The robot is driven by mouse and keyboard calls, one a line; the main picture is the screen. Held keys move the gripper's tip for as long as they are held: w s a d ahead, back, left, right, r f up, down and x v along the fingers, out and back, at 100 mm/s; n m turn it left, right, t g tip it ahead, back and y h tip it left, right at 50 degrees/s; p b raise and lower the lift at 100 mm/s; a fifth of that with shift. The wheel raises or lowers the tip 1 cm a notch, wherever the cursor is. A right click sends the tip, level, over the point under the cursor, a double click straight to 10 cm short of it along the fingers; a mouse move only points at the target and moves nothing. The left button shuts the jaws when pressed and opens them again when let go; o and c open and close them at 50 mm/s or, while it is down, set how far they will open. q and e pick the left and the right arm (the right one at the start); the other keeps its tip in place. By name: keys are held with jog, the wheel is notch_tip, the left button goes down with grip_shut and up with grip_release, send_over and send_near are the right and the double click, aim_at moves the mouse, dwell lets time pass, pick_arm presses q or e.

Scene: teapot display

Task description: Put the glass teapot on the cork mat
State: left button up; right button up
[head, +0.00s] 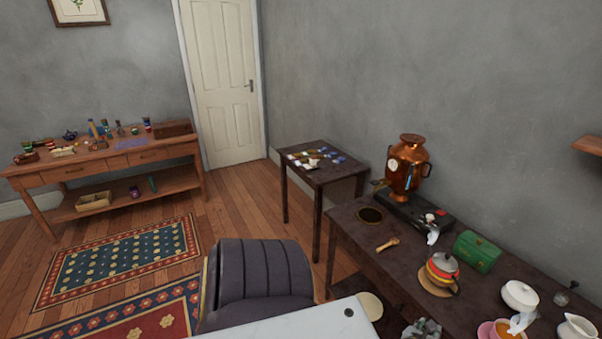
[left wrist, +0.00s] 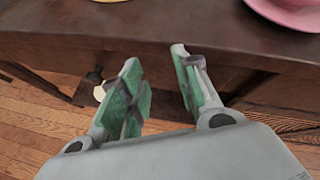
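In the head view a round teapot (head: 443,268) with red and yellow bands and a grey lid stands on a round tan mat (head: 428,286) that looks like cork, on the dark table at the right. I cannot tell whether this teapot is glass. My left gripper (left wrist: 153,66) is open and empty in the left wrist view, in front of the table's edge. Neither gripper shows in the head view.
The dark table (head: 345,232) also bears a copper samovar (head: 407,168), a green chest (head: 477,251), a white lidded bowl (head: 520,295), a pink saucer (left wrist: 285,12) and a white jug (head: 577,329). A dark round mat (head: 370,215) lies bare near its far end. A chair (head: 258,280) stands left.

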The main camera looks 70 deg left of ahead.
pick_arm(q)
jog(key=s+f+n+g+h, duration=0.1)
jog(key=s+f+n+g, duration=0.2)
jog(key=s+f+n, duration=0.75)
jog(key=s+f+n+g+h, duration=0.15)
jog(key=s+f, duration=0.45)
jog(key=f, duration=1.1)
jog(key=s+d+f+n+g, duration=0.1)
jog(key=s+f+n, duration=0.3)
jog(key=s, duration=0.5)
jog(key=s+d+f+n+g+h, duration=0.1)
jog(key=s+d+f+n+g, duration=0.1)
jog(key=s+f+n, duration=0.3)
jog(key=s+d+f+n+g+h, duration=0.1)
jog(key=s+f+n, duration=0.3)
jog(key=s, duration=0.8)
jog(key=shift+s+d+f+n+g, duration=0.3)
jog(key=shift+s+f+g, duration=0.15)
jog(key=shift+f, duration=0.3)
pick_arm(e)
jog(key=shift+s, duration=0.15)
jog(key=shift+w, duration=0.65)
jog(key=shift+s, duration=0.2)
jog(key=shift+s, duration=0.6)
